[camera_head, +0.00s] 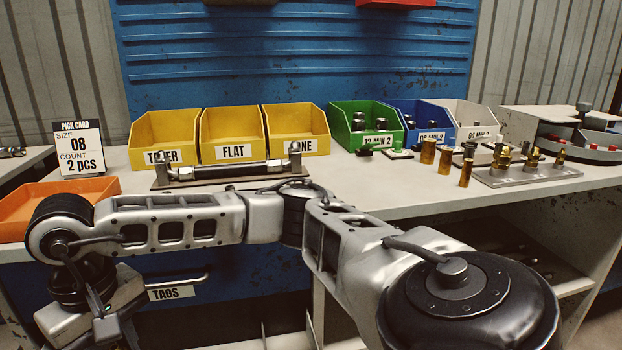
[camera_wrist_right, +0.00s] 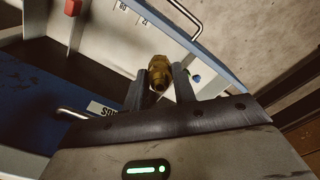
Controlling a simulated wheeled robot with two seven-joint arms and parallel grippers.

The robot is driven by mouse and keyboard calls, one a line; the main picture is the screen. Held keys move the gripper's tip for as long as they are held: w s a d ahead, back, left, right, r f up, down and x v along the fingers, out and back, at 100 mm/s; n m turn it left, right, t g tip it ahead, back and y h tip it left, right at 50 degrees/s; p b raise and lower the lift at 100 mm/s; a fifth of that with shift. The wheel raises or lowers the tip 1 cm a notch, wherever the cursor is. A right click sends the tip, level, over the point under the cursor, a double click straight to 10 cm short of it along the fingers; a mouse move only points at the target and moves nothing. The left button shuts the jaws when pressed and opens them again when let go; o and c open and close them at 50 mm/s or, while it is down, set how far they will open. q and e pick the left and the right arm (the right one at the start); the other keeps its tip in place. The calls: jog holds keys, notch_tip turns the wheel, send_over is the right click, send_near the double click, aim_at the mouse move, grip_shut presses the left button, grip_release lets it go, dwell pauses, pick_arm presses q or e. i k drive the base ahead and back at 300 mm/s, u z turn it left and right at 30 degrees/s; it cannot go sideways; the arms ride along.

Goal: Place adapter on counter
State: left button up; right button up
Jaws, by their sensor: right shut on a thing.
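My right gripper (camera_wrist_right: 159,84) is shut on a brass adapter (camera_wrist_right: 158,68); its two dark fingers sit on either side of the hex body in the right wrist view. In the head view the right arm reaches across to the lower left, below the counter's front edge; the adapter cannot be made out there. The grey counter (camera_head: 400,190) runs across the head view behind the arm. My left gripper is in neither view.
An orange tray (camera_head: 98,187) and a pick card (camera_head: 78,148) are at the counter's left. Yellow bins (camera_head: 231,136), a green bin (camera_head: 365,125) and a blue bin (camera_head: 428,122) line the back. Brass fittings stand on a metal plate (camera_head: 515,178) at right. A drawer handle (camera_head: 190,280) is near the arm.

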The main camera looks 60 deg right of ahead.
aim_at(398, 180)
jog(key=u, duration=1.35)
jog(key=k, duration=2.25)
jog(key=z, duration=0.85)
